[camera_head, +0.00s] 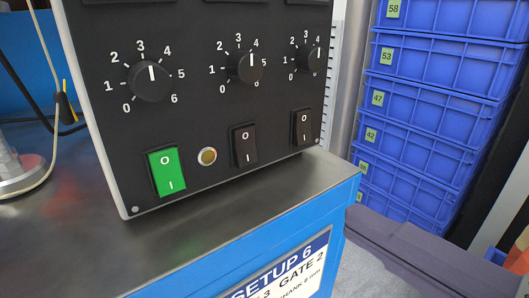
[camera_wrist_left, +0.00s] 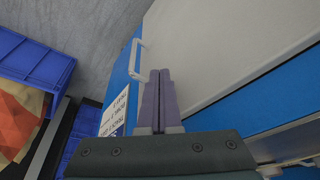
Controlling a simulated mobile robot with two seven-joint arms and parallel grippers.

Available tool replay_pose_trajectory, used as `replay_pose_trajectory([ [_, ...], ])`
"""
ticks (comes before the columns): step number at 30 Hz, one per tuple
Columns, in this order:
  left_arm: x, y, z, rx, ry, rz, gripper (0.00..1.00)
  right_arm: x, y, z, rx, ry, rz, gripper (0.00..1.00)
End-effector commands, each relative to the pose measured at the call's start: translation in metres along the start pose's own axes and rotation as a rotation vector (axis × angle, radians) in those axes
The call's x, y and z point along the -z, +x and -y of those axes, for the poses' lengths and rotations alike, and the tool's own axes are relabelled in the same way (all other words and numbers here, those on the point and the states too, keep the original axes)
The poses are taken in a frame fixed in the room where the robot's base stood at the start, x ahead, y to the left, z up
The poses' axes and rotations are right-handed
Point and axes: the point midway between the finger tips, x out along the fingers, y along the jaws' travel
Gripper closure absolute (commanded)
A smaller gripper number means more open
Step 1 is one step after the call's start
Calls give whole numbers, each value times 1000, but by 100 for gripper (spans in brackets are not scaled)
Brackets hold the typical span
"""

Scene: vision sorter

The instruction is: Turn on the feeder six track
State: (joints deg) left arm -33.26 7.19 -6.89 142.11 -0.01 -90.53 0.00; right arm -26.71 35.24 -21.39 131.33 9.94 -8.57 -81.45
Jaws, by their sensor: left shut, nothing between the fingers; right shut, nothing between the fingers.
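The black control box (camera_head: 190,120) stands on the metal bench top in the head view. Its front has a green rocker switch (camera_head: 166,171), a black rocker switch (camera_head: 244,145) and another black rocker switch (camera_head: 304,127), each marked O above I. Three dials sit above them, the left dial (camera_head: 149,80) pointing up. A round button (camera_head: 207,156) is beside the green switch. My right gripper (camera_head: 356,210) shows as purple-grey fingers at lower right, shut, apart from the switches. My left gripper (camera_wrist_left: 160,78) is shut and empty in the left wrist view, beside the blue cabinet.
The blue cabinet below the bench carries a "SETUP 6" label (camera_head: 280,270). Stacked blue crates (camera_head: 435,65) with number tags stand at the right. A cable and metal stand (camera_head: 18,172) are at the left. The bench front (camera_head: 200,232) is clear. The wrist view shows a white handle (camera_wrist_left: 138,60).

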Motion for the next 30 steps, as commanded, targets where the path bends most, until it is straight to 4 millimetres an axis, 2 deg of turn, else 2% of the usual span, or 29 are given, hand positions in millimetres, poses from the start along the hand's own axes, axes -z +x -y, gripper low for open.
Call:
replay_pose_trajectory([
  [5, -3, 10, -1, -2, -3, -1, 100, -1, 27, 1, -6, 0, 1, 100],
  [12, -7, 25, -3, -7, -10, -2, 100, 0, 78, 1, -7, 2, 0, 100],
  [18, -11, 38, -4, -7, -10, -2, 100, 0, 113, 2, -5, 1, -1, 100],
  [24, -13, 44, -4, -7, -9, -2, 100, 0, 130, 1, -1, 1, -1, 100],
  [30, -13, 44, -3, -3, -4, -1, 100, 0, 133, 0, 0, -1, -2, 100],
])
